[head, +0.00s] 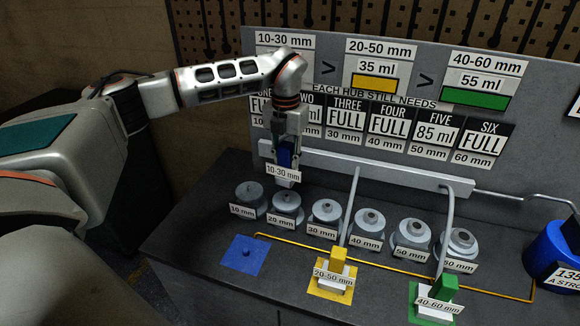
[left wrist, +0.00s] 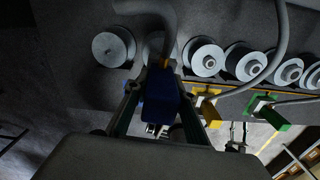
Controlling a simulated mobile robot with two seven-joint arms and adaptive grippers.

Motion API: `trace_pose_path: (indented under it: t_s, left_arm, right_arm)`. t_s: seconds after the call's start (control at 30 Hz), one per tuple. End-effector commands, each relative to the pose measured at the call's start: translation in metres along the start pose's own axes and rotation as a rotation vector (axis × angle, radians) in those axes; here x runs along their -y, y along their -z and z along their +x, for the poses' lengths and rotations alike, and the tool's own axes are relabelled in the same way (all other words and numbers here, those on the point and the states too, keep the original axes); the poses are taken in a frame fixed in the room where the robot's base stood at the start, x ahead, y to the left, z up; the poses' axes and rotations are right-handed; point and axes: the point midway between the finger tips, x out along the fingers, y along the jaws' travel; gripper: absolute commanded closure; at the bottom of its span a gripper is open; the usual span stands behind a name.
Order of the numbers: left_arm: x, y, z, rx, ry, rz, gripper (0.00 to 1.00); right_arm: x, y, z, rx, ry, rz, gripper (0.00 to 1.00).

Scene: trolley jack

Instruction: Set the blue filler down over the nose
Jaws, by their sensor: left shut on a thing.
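The blue filler (head: 286,156), with a "10-30 mm" label, is in my left gripper (head: 285,150). The gripper is shut on it and holds it above and just behind the 20 mm hub (head: 286,207). The filler also shows between the fingers in the left wrist view (left wrist: 160,98). My right gripper is not in view.
The yellow filler (head: 338,262) and green filler (head: 445,288) stand on their pads, with hoses rising behind. A row of grey hubs (head: 327,213) lies behind a yellow line. A blue drum (head: 548,250) is at the right. The sign board (head: 430,60) stands behind.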

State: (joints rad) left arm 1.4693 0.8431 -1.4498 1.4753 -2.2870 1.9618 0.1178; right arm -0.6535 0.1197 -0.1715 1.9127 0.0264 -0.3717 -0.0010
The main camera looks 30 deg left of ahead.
Motion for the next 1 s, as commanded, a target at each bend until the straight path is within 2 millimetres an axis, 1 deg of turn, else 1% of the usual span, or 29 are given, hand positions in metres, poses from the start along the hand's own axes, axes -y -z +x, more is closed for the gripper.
trace_pose_path:
  t_s: [0.1,0.2,0.63,0.87,1.0]
  left_arm:
    - [-0.003,-0.003,-0.003,0.002,0.002,-0.073,1.00]
    - [-0.004,-0.004,-0.003,0.002,0.002,-0.101,1.00]
    - [-0.004,-0.004,-0.003,0.002,0.002,-0.105,1.00]
    - [-0.004,-0.004,0.006,0.001,0.002,-0.103,1.00]
    - [-0.004,-0.004,0.015,0.001,0.002,-0.104,1.00]
  right_arm:
    - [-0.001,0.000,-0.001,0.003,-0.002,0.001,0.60]
    - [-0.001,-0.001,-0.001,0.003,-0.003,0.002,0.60]
    - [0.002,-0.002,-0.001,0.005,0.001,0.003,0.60]
    - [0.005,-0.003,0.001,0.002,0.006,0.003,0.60]
    - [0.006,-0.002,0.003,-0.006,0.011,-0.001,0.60]
